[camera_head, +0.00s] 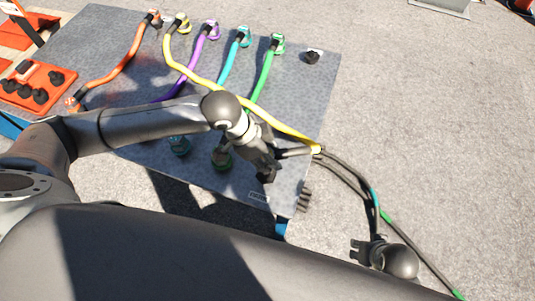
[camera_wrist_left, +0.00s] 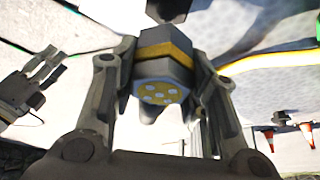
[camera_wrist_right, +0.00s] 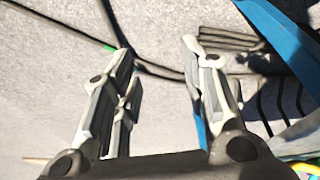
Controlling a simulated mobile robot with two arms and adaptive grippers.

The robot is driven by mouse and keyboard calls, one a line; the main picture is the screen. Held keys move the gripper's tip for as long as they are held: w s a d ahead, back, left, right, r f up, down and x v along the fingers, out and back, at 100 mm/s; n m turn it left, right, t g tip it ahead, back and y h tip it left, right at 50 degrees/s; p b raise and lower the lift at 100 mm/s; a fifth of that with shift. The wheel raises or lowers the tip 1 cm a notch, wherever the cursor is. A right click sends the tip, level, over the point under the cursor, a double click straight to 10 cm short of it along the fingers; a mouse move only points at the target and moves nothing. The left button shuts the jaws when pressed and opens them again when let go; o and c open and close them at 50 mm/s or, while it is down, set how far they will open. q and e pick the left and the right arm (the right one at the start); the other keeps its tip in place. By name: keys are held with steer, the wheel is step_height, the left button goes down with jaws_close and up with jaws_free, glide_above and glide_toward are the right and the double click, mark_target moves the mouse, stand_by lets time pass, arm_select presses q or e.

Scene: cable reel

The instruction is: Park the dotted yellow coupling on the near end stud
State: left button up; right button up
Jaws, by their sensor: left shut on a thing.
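The dotted yellow coupling (camera_wrist_left: 160,92) is a grey hexagonal body with a yellow band and a yellow face with white dots. My left gripper (camera_wrist_left: 165,65) is shut on it, one finger on each side. In the head view my left gripper (camera_head: 266,160) is over the near right part of the grey board, and the coupling is hard to make out there. A dark knob (camera_head: 266,175) shows just below the gripper, by a white label; I cannot tell whether it is the near end stud. My right gripper (camera_wrist_right: 160,85) is open and empty, off the board's right side (camera_head: 368,250).
The grey board (camera_head: 295,95) carries orange, yellow, purple, teal and green hoses. A black stud (camera_head: 313,57) stands at its far right corner. The yellow hose (camera_head: 285,130) and dark cables (camera_head: 350,175) cross the right edge. An orange tray (camera_head: 38,85) is at the left.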

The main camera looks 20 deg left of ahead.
arm_select(q)
steer(key=shift+f+b, duration=0.65)
steer(key=shift+b, duration=0.2)
step_height(320, 180, down, 2)
steer(key=b, duration=0.3)
steer(key=shift+f, duration=1.15)
arm_select(e)
step_height(320, 180, up, 8)
steer(key=w+t, duration=0.1)
steer(key=t, duration=0.1)
steer(key=shift+a, duration=0.2)
steer(key=shift+r, duration=0.15)
arm_select(q)
steer(key=shift+p, duration=0.45)
arm_select(e)
steer(key=shift+s+d+r+g, duration=0.1)
steer(key=shift+s+d+g, duration=0.15)
steer(key=shift+s, duration=0.35)
steer(key=shift+s+d+g, duration=0.1)
steer(key=shift+s+g, duration=0.25)
steer(key=shift+s, duration=0.2)
steer(key=shift+s, duration=0.15)
steer(key=shift+r, duration=0.15)
